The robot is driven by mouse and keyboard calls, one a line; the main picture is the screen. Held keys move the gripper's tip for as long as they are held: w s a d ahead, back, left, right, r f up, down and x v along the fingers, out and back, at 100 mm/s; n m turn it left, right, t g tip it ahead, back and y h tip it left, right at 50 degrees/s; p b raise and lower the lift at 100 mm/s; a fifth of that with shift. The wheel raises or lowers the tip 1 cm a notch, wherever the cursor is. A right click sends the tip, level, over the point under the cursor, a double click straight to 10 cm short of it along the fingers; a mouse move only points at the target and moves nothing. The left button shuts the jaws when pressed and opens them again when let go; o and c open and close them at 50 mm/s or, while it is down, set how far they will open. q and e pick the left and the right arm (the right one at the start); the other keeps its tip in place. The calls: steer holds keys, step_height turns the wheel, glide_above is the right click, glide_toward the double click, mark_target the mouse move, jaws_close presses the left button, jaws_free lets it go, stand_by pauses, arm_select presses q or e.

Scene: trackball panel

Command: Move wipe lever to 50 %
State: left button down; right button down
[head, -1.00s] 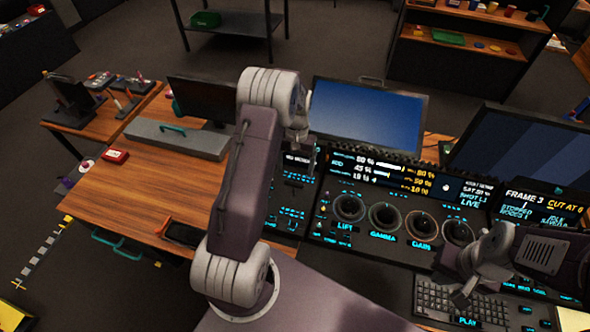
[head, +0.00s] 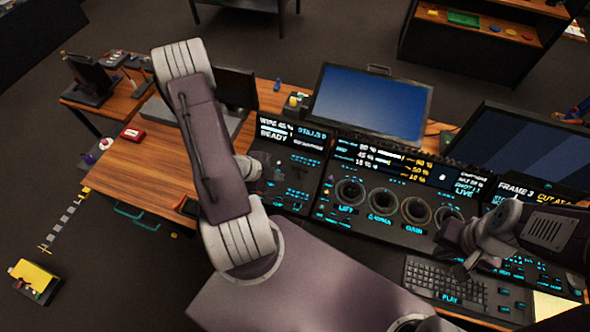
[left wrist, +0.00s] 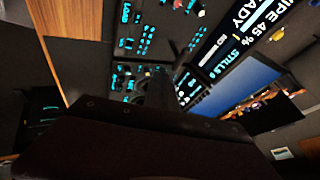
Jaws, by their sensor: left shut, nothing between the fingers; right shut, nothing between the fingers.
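The wipe panel (head: 290,172) is the left dark console in the head view. Its display (head: 290,135) reads "WIPE 45 %" and "READY"; the same text shows turned on its side in the left wrist view (left wrist: 250,35). My left gripper (head: 266,166) is shut and empty over the left part of this panel. My arm and gripper partly cover that area, and I cannot clearly make out the wipe lever or whether the gripper touches it. My right gripper (head: 462,270) is shut and empty above the keyboard's upper right side.
To the right is a panel with several round dials (head: 382,203). A keyboard (head: 446,280) lies in front of it. A blue monitor (head: 370,105) stands behind the panels. The wooden desk (head: 150,170) left of my arm is mostly clear.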

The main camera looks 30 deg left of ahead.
mark_target(300, 169)
arm_select(q)
steer(key=w+d+f+p, duration=0.1)
steer(key=w+f+p, duration=0.1)
steer(key=w+f, duration=0.6)
steer(key=shift+w, duration=0.2)
steer(key=shift+d, duration=0.1)
steer(key=shift+w+a, duration=0.2)
steer(key=shift+w, duration=0.5)
steer(key=shift+w+r, duration=0.1)
